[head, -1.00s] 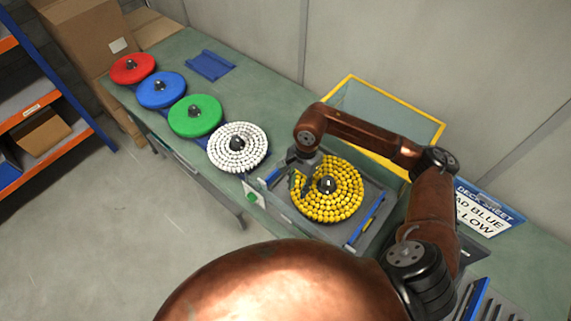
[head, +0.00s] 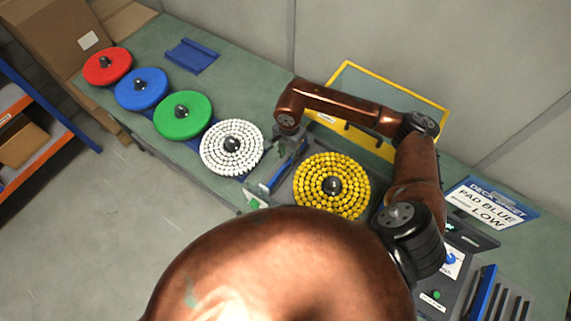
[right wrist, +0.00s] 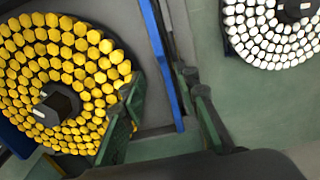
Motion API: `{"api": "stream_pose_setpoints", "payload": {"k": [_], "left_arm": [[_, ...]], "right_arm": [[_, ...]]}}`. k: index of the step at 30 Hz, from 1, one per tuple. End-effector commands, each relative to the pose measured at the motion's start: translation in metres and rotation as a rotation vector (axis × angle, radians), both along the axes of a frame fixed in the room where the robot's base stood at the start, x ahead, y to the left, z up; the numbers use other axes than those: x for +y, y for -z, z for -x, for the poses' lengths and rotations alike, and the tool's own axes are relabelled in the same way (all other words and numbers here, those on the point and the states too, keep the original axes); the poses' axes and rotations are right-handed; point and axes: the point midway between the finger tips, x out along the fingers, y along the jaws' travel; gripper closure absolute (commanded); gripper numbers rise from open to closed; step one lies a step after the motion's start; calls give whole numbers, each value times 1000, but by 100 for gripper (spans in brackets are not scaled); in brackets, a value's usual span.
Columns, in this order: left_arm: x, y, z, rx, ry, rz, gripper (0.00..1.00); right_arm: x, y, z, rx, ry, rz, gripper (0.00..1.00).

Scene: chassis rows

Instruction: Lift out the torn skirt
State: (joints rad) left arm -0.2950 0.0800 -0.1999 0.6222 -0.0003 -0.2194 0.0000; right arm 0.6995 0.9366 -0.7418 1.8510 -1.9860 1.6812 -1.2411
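A long blue strip (head: 285,170), which looks like a skirt, lies along the left edge of the grey chassis beside the yellow-tufted round brush (head: 331,186). The strip also shows in the right wrist view (right wrist: 158,55). I cannot make out a tear. My right gripper (head: 281,153) is over the strip's side of the chassis. In the right wrist view its two dark green fingers (right wrist: 166,104) are apart, with the strip's line running between them. I see no contact with it. Part of the chassis is hidden by my arm and body. My left gripper is out of view.
White (head: 231,147), green (head: 183,118), blue (head: 141,89) and red (head: 107,67) round pads or brushes line the bench to the left. A yellow-framed bin (head: 345,68) stands behind. A sign (head: 487,207) reads "PAD BLUE LOW". A control panel (head: 449,263) is at right.

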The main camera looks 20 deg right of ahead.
Motion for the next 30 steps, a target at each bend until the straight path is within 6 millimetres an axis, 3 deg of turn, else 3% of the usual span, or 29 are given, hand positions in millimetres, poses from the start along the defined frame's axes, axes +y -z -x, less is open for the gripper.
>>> {"api": "stream_pose_setpoints", "payload": {"k": [3, 7, 12, 20, 30], "left_arm": [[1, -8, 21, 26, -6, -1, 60], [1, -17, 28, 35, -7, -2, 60], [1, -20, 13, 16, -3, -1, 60], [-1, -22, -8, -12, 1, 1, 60], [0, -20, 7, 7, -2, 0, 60]], "right_arm": [[5, 12, 1, 4, -4, -2, 71], [7, 31, 2, 4, -3, -2, 71], [6, 49, 1, 1, -3, -2, 71], [5, 52, 1, 0, -2, -1, 72], [4, 51, 1, 0, -1, -1, 95]]}}
